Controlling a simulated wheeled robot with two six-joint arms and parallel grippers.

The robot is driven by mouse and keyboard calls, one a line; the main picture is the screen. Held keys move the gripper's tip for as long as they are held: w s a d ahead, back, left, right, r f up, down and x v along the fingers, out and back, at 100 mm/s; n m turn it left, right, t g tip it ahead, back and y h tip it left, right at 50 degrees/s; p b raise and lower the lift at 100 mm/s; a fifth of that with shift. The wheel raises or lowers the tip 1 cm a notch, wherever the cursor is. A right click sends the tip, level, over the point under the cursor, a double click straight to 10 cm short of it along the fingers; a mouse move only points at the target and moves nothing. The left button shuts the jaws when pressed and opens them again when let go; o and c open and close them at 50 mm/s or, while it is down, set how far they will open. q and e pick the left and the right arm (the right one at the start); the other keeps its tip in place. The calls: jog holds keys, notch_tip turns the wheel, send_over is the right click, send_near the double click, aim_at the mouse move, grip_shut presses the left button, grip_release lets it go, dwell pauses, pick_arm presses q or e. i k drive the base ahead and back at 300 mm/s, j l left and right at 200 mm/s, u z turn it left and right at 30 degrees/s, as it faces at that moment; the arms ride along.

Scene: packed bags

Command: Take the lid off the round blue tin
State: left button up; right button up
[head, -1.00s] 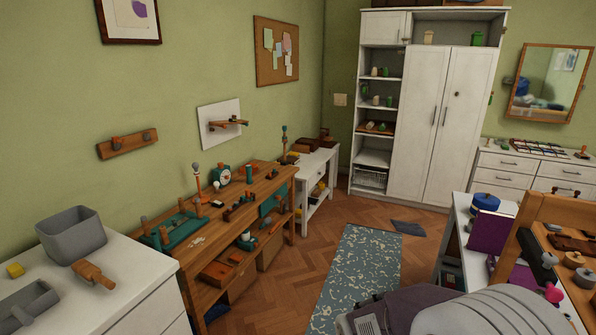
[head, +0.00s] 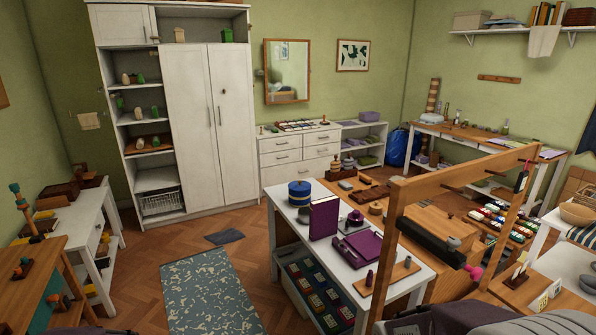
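The round blue tin (head: 300,196) stands upright on the far left corner of the white table (head: 284,223) in the middle of the head view. A blue lid (head: 299,186) seems to sit on its top, with a thin yellowish band near the join.
A purple upright box (head: 324,217) stands just right of the tin, with a purple tray (head: 358,247) nearer. A wooden frame (head: 458,175) rises over the table's right side. The floor around the patterned rug (head: 210,290) is clear, apart from a dark mat (head: 224,237).

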aim_at(298, 185)
jog(key=i+j+z, duration=0.65)
jog(key=i+j, duration=0.5)
jog(key=i, duration=0.15)
jog(key=i+j+z, duration=0.3)
jog(key=i+j, duration=0.6)
jog(key=j, duration=0.25)
